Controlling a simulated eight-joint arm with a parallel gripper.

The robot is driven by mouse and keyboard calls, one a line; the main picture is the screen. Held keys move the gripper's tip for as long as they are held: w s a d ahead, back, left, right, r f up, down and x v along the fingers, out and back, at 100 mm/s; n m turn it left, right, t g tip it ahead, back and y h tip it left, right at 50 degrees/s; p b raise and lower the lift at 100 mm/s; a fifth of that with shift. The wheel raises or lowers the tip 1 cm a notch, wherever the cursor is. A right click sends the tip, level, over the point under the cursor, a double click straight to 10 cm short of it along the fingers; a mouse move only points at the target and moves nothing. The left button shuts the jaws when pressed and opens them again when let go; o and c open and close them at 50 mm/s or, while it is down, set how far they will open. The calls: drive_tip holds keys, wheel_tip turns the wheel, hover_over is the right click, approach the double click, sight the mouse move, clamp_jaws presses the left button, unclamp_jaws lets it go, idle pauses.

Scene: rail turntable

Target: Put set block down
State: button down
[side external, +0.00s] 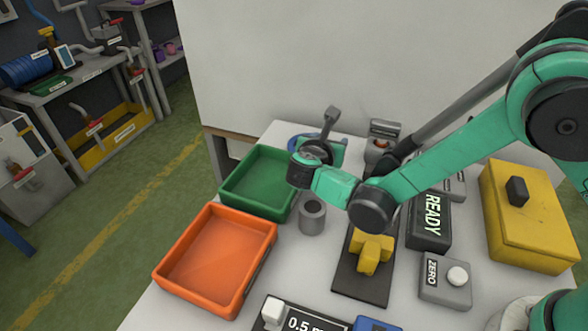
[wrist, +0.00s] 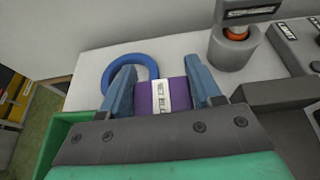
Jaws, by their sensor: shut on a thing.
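The set block (wrist: 147,98) is purple with a white label that reads roughly "SET BLOCK". In the wrist view it sits between the two blue-grey fingers of my gripper (wrist: 161,80), which is shut on it. A blue ring (wrist: 108,72) lies on the white table just beyond the block. I cannot tell whether the block touches the ring or the table. In the side view my wrist is at the back of the table, beside the green tray (side external: 236,187), and the block is hidden. A blue rim, likely the same ring, shows behind it (side external: 291,139).
An orange tray (side external: 210,262) is at the front left. A grey hollow cylinder (side external: 312,218) stands right of the green tray. A yellow fixture (side external: 369,256), a READY box (side external: 430,225), a ZERO button box (side external: 445,291) and a yellow case (side external: 530,225) fill the right side.

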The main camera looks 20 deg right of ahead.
drive_tip(key=shift+f, duration=1.5)
drive_tip(key=shift+f, duration=0.2)
drive_tip(key=shift+c, duration=0.8)
unclamp_jaws()
